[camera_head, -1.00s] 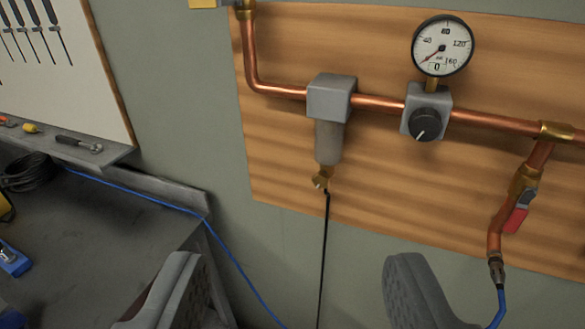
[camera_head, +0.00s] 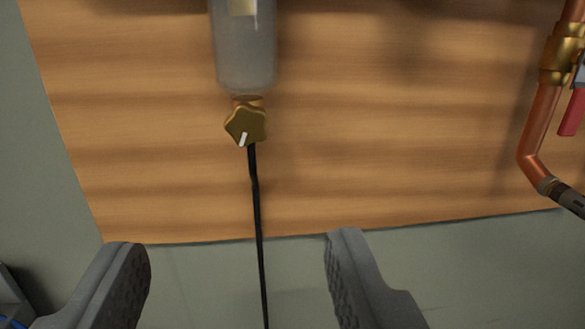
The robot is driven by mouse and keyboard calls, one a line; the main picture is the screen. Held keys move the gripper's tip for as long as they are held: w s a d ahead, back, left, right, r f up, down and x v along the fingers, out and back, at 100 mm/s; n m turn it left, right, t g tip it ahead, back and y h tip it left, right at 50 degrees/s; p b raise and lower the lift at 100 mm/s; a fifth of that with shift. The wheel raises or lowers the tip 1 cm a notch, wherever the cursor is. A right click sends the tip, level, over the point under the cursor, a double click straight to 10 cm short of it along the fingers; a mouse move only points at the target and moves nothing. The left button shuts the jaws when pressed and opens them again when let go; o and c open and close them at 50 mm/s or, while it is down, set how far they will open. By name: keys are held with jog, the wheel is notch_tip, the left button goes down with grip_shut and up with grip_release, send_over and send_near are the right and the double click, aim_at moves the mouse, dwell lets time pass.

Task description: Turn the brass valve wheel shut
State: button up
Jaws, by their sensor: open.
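The brass valve wheel (camera_head: 246,125) is a small lobed knob with a white mark that points down and slightly left. It sits at the bottom of a grey translucent filter bowl (camera_head: 245,60). A thin black tube (camera_head: 257,210) hangs down from just below the wheel. My gripper (camera_head: 237,242) is open and empty. Its two grey ribbed fingers are at the lower left and lower right of the picture, below the wheel and apart from it. The wheel lies above the gap between them.
A wooden board (camera_head: 400,120) backs the fittings, with grey wall below and to its left. A copper pipe (camera_head: 541,120) with a brass fitting (camera_head: 561,55) and a red lever (camera_head: 572,112) stands at the right. The board between bowl and pipe is clear.

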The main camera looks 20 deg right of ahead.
aim_at(246, 125)
jog(key=b+x, duration=0.1)
jog(key=x, duration=1.2)
jog(key=shift+w+d+f, duration=0.1)
jog(key=shift+w, duration=0.2)
jog(key=c, duration=1)
jog(key=shift+o, duration=0.2)
